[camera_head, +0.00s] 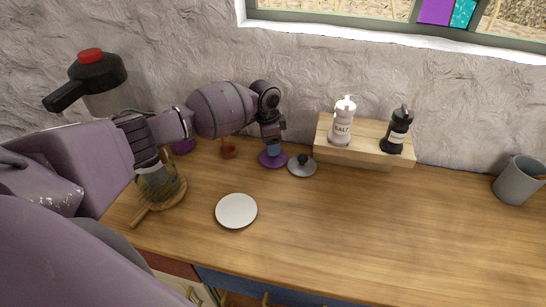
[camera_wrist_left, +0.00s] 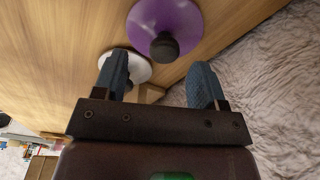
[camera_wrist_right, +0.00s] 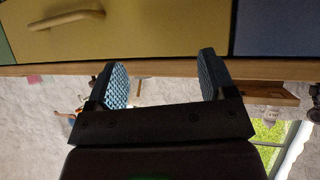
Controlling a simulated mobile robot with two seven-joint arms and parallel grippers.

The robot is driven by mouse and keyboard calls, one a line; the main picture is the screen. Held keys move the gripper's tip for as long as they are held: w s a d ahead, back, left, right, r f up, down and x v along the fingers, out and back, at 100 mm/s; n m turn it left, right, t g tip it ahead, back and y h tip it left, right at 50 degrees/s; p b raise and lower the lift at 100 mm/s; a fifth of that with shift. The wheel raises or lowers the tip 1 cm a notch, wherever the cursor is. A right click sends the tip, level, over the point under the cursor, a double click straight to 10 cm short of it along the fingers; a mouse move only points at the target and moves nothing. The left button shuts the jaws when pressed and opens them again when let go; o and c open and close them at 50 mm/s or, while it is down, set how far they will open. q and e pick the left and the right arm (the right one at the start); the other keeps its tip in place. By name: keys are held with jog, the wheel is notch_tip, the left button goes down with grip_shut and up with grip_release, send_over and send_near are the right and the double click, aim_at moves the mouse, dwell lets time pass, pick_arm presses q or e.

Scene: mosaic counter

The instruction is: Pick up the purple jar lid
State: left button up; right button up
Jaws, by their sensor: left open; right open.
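The purple jar lid (camera_head: 268,161) lies on the wooden counter near the wall, partly hidden by my left gripper (camera_head: 273,149) in the head view. In the left wrist view the purple jar lid (camera_wrist_left: 160,18) is a round disc with a dark knob, beyond the fingertips. My left gripper (camera_wrist_left: 160,68) is open and empty, and the lid is not between its fingers. My right gripper (camera_wrist_right: 162,65) is open and empty in the right wrist view, facing drawer fronts below the counter edge. It is not seen in the head view.
A grey lid with a dark knob (camera_head: 302,166) lies just right of the purple lid. A wooden stand (camera_head: 352,155) holds a salt shaker (camera_head: 342,122) and a black grinder (camera_head: 397,130). A white plate (camera_head: 236,211) lies in front. The counter's right half is mostly clear.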

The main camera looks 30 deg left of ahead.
pick_arm(q)
jog(key=f, duration=0.4)
jog(key=shift+w+f, duration=0.1)
jog(key=shift+w, duration=0.25)
jog(key=c, duration=1)
